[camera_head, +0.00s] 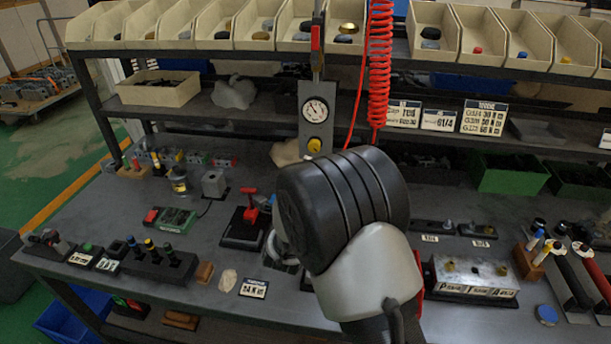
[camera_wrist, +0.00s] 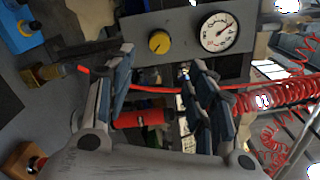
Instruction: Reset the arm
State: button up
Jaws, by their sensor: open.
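My gripper (camera_wrist: 160,88) is open in the wrist view, with its two blue-grey fingers apart. A red cylinder (camera_wrist: 140,118) and a thin red hose show between and behind the fingers; neither is visibly gripped. The gauge panel (camera_wrist: 185,65) with a round dial (camera_wrist: 219,31) and yellow knob (camera_wrist: 159,42) is beyond the fingertips. In the head view my black and grey arm fills the middle of the bench and hides my gripper.
The gauge panel (camera_head: 313,138) stands behind my arm, with a coiled red hose (camera_head: 380,65) hanging beside it. A red-handled valve (camera_head: 248,213) is left of my arm. A metal valve block (camera_head: 474,277) is at right. Beige bins (camera_head: 577,50) line the shelf above.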

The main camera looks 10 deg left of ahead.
dwell(0.3)
jog(key=s+d+r+n+g+y, duration=0.3)
jog(key=s+d+r+n+g, duration=0.3)
jog(key=s+d+r+n, duration=0.4)
jog(key=s+d+f+n+g+h, duration=0.1)
jog(key=s+d+n+g, duration=0.2)
jog(key=s, duration=1.2)
jog(key=s+d+f+n+g+h, duration=0.1)
jog(key=s+d+n+g, duration=0.3)
jog(key=s+d+n, duration=0.5)
jog(key=s+d, duration=0.1)
jog(key=s, duration=0.6)
jog(key=shift+s+f+n, duration=0.3)
jog(key=shift+f+n, duration=0.1)
